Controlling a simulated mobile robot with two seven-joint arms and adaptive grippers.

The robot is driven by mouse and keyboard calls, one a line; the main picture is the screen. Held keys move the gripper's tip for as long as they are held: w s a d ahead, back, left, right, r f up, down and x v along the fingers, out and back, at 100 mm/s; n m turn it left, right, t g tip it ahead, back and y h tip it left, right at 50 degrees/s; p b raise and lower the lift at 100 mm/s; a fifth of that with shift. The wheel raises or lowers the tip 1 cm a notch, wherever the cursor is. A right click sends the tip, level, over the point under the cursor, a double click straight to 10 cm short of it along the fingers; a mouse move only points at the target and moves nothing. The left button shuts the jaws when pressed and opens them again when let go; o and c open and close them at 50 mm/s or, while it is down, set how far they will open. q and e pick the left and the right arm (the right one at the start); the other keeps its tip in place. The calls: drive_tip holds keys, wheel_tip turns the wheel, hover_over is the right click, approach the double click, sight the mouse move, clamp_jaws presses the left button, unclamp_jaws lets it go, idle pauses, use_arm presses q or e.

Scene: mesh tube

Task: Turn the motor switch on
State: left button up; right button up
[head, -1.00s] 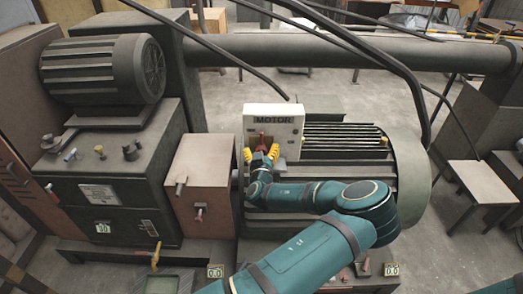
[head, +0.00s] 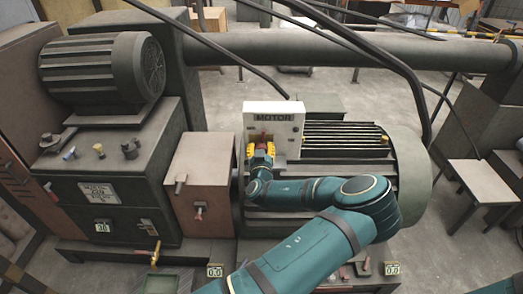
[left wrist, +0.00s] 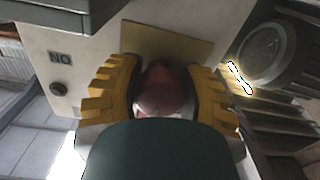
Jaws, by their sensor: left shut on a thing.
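The motor switch is a red handle (head: 264,138) on the front of a white box marked MOTOR (head: 286,117). In the left wrist view the red handle (left wrist: 160,88) shows as a rounded red end in front of a tan plate (left wrist: 165,45). My left gripper (head: 261,150) has yellow ribbed fingers and is shut on the red handle, one finger on each side. The same gripper (left wrist: 162,90) fills the middle of the left wrist view. Lettering NO (left wrist: 60,57) shows on the white panel there. My right gripper is not in view.
A large ribbed motor (head: 345,145) stands right of and behind the box. A brown box (head: 199,180) with small levers is to the left. A dark machine (head: 105,180) stands further left. Black cables (head: 345,35) hang above.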

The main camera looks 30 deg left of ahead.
use_arm(q)
drive_tip(key=m+b, duration=0.2)
drive_tip(key=m, duration=0.2)
drive_tip(key=shift+f, duration=0.1)
drive_tip(key=m+b, duration=0.1)
drive_tip(key=m, duration=0.3)
drive_tip(key=shift+a+b, duration=0.1)
drive_tip(key=shift+b, duration=0.3)
drive_tip(key=m+b, duration=0.1)
drive_tip(key=m, duration=0.3)
drive_tip(key=shift+s, duration=0.1)
drive_tip(key=shift+m+b, duration=0.65)
drive_tip(key=shift+m, duration=1.55)
drive_tip(key=o, duration=1.2)
drive_tip(key=shift+r, duration=0.2)
drive_tip(key=v, duration=1.2)
